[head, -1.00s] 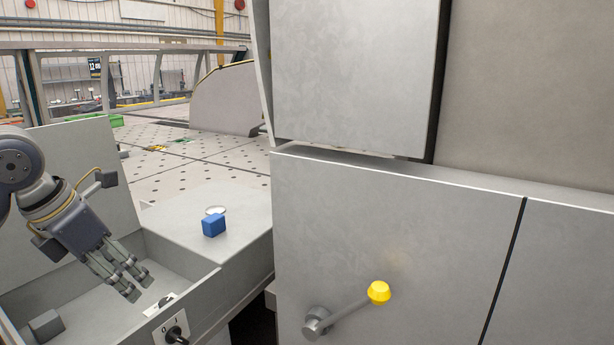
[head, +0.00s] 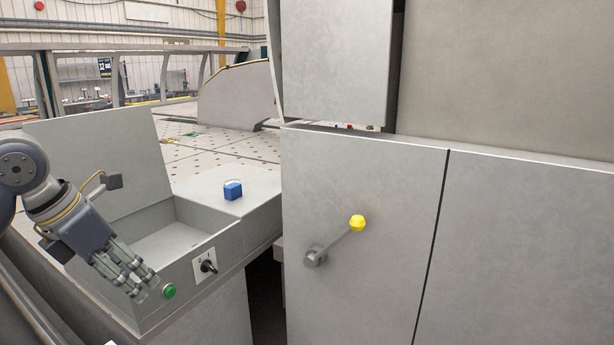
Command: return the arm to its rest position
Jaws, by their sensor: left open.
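My left gripper (head: 143,288) comes in from the left side of the head view. Its fingers point down and to the right, apart from each other and with nothing between them. They are in front of the open grey box (head: 203,252), close to a green button (head: 169,291) on its front; whether they touch the box I cannot tell. My right gripper is out of the picture.
A black rotary switch (head: 208,266) sits on the box front. A lever with a yellow knob (head: 357,223) sticks out from the large grey cabinet (head: 375,180). A perforated table lies behind.

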